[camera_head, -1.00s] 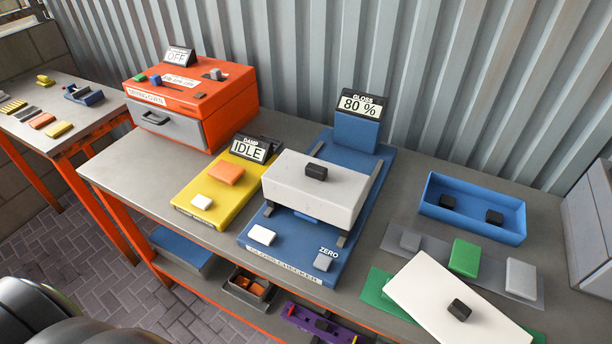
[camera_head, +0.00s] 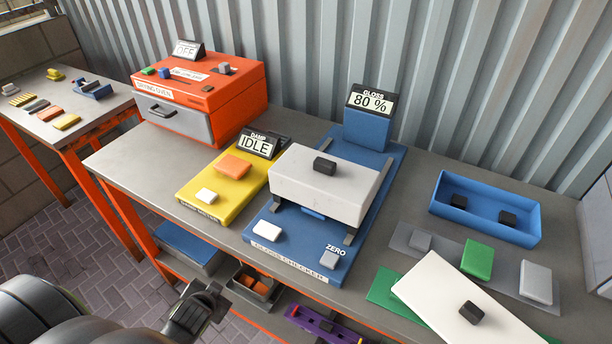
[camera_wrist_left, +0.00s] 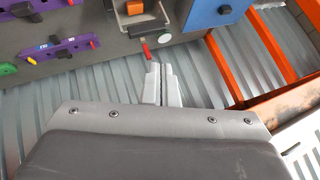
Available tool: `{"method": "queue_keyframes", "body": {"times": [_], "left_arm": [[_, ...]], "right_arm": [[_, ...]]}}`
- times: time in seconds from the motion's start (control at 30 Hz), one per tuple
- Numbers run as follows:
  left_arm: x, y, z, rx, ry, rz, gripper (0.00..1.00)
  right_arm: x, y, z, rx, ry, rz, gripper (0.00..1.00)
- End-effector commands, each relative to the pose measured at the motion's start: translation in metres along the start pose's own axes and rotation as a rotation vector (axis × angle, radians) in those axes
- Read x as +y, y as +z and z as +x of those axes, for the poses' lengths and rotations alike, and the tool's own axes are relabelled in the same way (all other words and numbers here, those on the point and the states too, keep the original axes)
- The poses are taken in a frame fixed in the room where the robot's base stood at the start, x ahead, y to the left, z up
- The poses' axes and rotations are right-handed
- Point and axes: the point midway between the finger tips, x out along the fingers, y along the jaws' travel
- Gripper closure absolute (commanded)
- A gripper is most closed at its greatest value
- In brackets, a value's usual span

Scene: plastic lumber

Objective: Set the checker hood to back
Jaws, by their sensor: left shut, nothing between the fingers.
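The gloss checker is a blue base (camera_head: 292,252) with a sign reading GLOSS 80 % (camera_head: 370,100) at its back. Its light grey hood (camera_head: 325,188) with a black knob (camera_head: 324,165) sits over the middle of the base, between two dark rails. A white button (camera_head: 267,231) and a grey ZERO button (camera_head: 329,259) are at the base's front. My left gripper (camera_head: 202,298) is low at the bottom of the head view, in front of the bench and apart from the checker. Its fingers (camera_wrist_left: 160,84) are shut and empty in the left wrist view. My right gripper is not in view.
A yellow damp meter (camera_head: 216,187) reading IDLE and an orange drying oven (camera_head: 200,100) stand left of the checker. A blue tray (camera_head: 485,208), sample blocks and a white board (camera_head: 460,305) lie right. A lower shelf holds bins and a purple rack (camera_head: 318,322).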

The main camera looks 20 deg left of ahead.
Motion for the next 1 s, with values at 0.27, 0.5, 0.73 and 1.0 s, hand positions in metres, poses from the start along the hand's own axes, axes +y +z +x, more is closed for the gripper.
{"method": "queue_keyframes", "body": {"times": [0.27, 0.5, 0.73, 1.0], "left_arm": [[-0.033, -0.074, -0.061, 0.152, -0.078, 0.034, 1.0], [-0.055, -0.122, -0.105, 0.288, -0.142, 0.078, 1.0], [-0.079, -0.182, -0.112, 0.571, -0.228, 0.255, 1.0], [-0.084, -0.248, -0.137, 0.933, -0.278, 0.542, 1.0]], "right_arm": [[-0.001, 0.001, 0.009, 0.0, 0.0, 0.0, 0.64], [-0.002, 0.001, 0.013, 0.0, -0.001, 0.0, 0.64], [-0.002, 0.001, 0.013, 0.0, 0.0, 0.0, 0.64], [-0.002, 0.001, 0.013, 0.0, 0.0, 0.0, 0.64]]}}
